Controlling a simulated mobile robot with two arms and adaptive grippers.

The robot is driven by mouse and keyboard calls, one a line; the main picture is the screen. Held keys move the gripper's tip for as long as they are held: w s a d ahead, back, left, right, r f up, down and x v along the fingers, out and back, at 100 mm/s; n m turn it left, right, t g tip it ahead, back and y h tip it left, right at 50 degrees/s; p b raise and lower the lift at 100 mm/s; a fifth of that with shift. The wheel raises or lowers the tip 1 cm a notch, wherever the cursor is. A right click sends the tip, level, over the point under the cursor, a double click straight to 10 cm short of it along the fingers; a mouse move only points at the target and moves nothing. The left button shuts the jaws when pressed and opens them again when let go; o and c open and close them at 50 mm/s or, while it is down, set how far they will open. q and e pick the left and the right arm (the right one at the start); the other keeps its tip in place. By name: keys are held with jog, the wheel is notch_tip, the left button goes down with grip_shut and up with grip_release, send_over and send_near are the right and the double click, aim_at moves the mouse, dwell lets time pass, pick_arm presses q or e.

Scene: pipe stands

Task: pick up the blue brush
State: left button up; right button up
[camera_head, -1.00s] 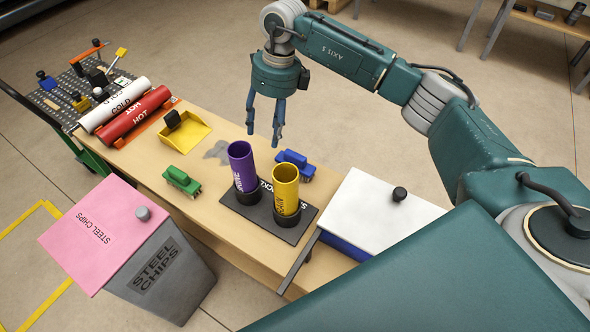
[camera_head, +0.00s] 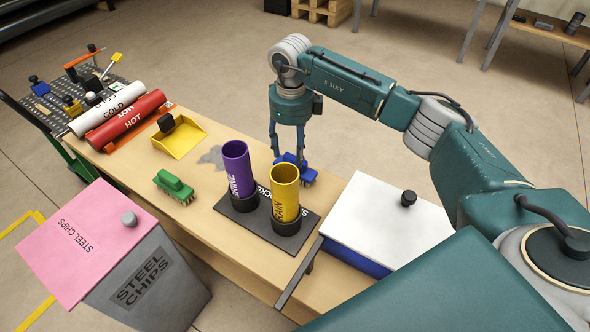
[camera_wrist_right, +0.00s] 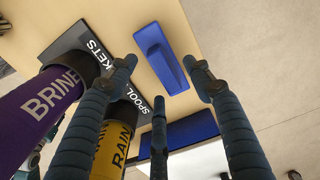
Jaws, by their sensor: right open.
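The blue brush (camera_head: 297,169) lies on the wooden table behind the purple and yellow pipes. In the head view my right gripper (camera_head: 289,158) hangs over it, and its fingers partly hide the brush. In the right wrist view the blue brush (camera_wrist_right: 161,58) lies on the table near the table's edge, in the space between the spread fingers of the right gripper (camera_wrist_right: 168,72). The fingers are open and hold nothing. I cannot tell the exact height of the fingertips above the brush. My left gripper is not in view.
The purple pipe (camera_head: 238,168) and yellow pipe (camera_head: 285,192) stand upright on a dark base (camera_head: 255,226) close to the brush. A white-lidded blue box (camera_head: 385,221) is to the right. A green brush (camera_head: 174,186) and yellow dustpan (camera_head: 180,139) lie left.

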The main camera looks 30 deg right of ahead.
aim_at(292, 158)
notch_tip(292, 158, down, 4)
jog(key=shift+s+a, duration=0.1)
jog(key=shift+f, duration=0.1)
grip_shut()
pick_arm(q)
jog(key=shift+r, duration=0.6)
pick_arm(e)
jog(key=shift+r, duration=0.6)
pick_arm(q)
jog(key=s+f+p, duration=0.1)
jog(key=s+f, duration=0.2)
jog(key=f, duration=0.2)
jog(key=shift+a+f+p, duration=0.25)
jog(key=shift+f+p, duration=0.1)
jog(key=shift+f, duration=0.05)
pick_arm(e)
notch_tip(292, 158, up, 19)
